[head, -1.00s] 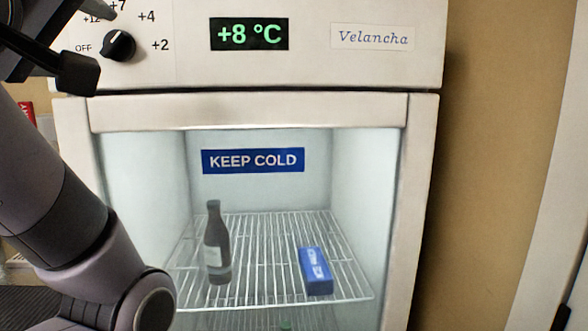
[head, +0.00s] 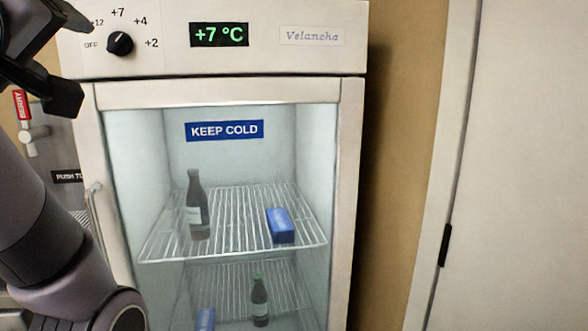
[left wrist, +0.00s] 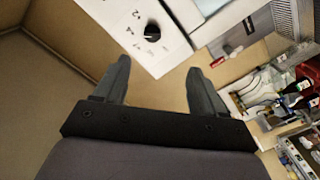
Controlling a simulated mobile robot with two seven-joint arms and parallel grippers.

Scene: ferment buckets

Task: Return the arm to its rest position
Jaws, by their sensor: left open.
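My left gripper (head: 68,55) is at the upper left of the head view, open, just left of the fridge's control panel. In the left wrist view its two fingers (left wrist: 158,66) are spread with nothing between them. The black dial (head: 120,43) on the panel stands apart from the fingers in the head view; it also shows beyond the fingertips in the left wrist view (left wrist: 152,32). The green display (head: 219,34) reads +7 °C. My left forearm runs down the left edge. My right gripper is not in view.
The white fridge (head: 352,150) has a closed glass door with a handle (head: 95,215) at left. Inside are a dark bottle (head: 197,205) and a blue box (head: 280,226) on the upper wire shelf, and another bottle (head: 260,302) below. A tan wall and pale panel (head: 520,160) are at right.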

